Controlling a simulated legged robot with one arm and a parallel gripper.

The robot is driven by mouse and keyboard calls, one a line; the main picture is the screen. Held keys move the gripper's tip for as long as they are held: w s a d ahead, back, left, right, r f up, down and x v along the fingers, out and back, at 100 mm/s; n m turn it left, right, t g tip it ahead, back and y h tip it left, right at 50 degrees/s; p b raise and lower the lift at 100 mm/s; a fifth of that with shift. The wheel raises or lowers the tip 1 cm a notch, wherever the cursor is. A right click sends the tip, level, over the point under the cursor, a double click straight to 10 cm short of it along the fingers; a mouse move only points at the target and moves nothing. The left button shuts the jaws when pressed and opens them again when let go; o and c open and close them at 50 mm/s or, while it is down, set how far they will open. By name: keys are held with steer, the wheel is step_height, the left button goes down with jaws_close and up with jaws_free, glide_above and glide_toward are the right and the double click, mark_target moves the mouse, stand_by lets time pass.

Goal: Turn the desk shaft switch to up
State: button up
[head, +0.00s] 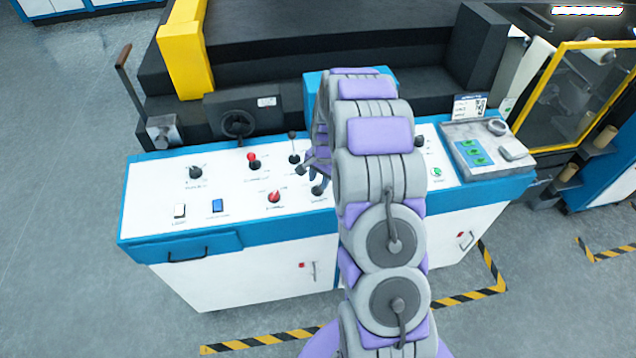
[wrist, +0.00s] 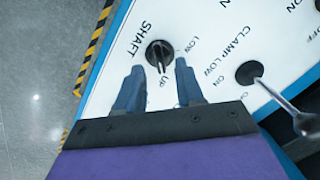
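The desk shaft switch (wrist: 160,56) is a round black knob on the white panel in the wrist view. The word SHAFT is printed to its left, LOW to its upper right and UP just below it. I cannot tell for sure which mark the knob points at. My gripper (wrist: 159,66) is open, its two blue-grey fingers apart, with the tips just short of the knob and one to each side of it. I cannot tell whether either finger touches it. In the head view my arm hides most of the gripper and the area around the switch.
The clamp low switch (wrist: 249,73), with a metal lever, stands close to the right finger. The blue and white desk (head: 150,215) carries several other controls, including a red-topped lever (head: 254,161) and a red knob (head: 274,197). Dark machinery (head: 320,55) stands behind the desk.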

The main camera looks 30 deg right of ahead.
step_height(320, 180, up, 14)
steer(key=s, duration=0.1)
steer(key=shift+s+d+f+p, duration=0.15)
steer(key=shift+d+p, duration=0.2)
steer(key=shift+d, duration=0.1)
steer(key=s+a+r+n+g+b, duration=0.1)
steer(key=s+a+r+n+b, duration=0.35)
steer(key=s+a, duration=0.95)
steer(key=s+a+n+g, duration=0.1)
steer(key=s+n, duration=0.3)
steer(key=s, duration=0.8)
steer(key=s+a+n+g+b, duration=0.1)
steer(key=s+n, duration=0.3)
steer(key=s, duration=0.8)
steer(key=shift+s+a+h, duration=0.25)
steer(key=shift+a+h, duration=0.15)
steer(key=shift+a, duration=0.45)
steer(key=shift+d, duration=0.2)
